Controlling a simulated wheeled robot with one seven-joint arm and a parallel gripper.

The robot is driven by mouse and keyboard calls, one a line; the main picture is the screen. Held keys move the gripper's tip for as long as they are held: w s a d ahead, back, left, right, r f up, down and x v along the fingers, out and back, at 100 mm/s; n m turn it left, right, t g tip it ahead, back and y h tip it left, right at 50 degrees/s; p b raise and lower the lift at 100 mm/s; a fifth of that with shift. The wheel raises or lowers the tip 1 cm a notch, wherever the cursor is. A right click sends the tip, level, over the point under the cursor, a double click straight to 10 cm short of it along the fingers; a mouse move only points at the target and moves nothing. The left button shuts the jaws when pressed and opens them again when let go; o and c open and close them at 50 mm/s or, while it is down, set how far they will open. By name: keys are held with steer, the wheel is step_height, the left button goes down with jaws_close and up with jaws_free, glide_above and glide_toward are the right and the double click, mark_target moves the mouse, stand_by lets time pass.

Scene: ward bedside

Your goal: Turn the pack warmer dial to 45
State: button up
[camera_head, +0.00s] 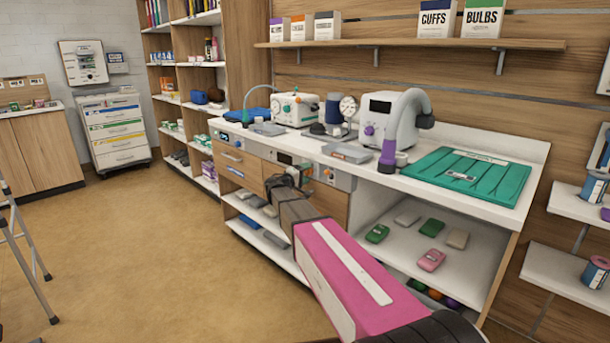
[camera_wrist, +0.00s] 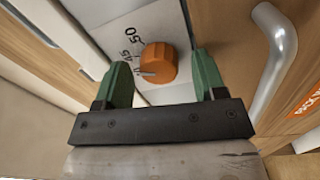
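The orange dial (camera_wrist: 158,62) sits on a white panel (camera_wrist: 105,15) in the wrist view. Its white pointer line points to the left. The printed numbers 50 and 45 show to the dial's upper left, and another number beside it is partly hidden by my left finger. The pointer lies below the 45, near that hidden number. My gripper (camera_wrist: 162,72) is open, with its green fingers on either side of the dial. A gap shows at both sides, so it does not grip the dial. In the head view my gripper (camera_head: 283,182) is at the counter front.
The white counter (camera_head: 440,187) holds devices and a green mat (camera_head: 470,172). Open floor (camera_head: 150,240) lies to the left.

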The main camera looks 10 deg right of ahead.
steer(key=v, duration=1)
steer(key=shift+s+a, duration=0.25)
steer(key=shift+a, duration=0.05)
steer(key=shift+f, duration=0.1)
steer(key=s+d+f+m+g+y, duration=0.1)
steer(key=s+d+f+g+y, duration=0.25)
steer(key=s+d+f, duration=0.35)
steer(key=s+d+f+m+g+y, duration=0.2)
steer(key=s+d+f+g+y, duration=0.15)
steer(key=s+f, duration=0.55)
steer(key=s+a+f+m+g+y, duration=0.1)
steer(key=s+f+g+y, duration=0.1)
steer(key=s, duration=0.5)
steer(key=s+f+m+g+y, duration=0.1)
steer(key=s+f+g+y, duration=0.1)
steer(key=s+f+y, duration=0.3)
steer(key=s+y, duration=0.1)
steer(key=s, duration=0.2)
steer(key=shift+a, duration=0.4)
steer(key=shift+s, duration=0.1)
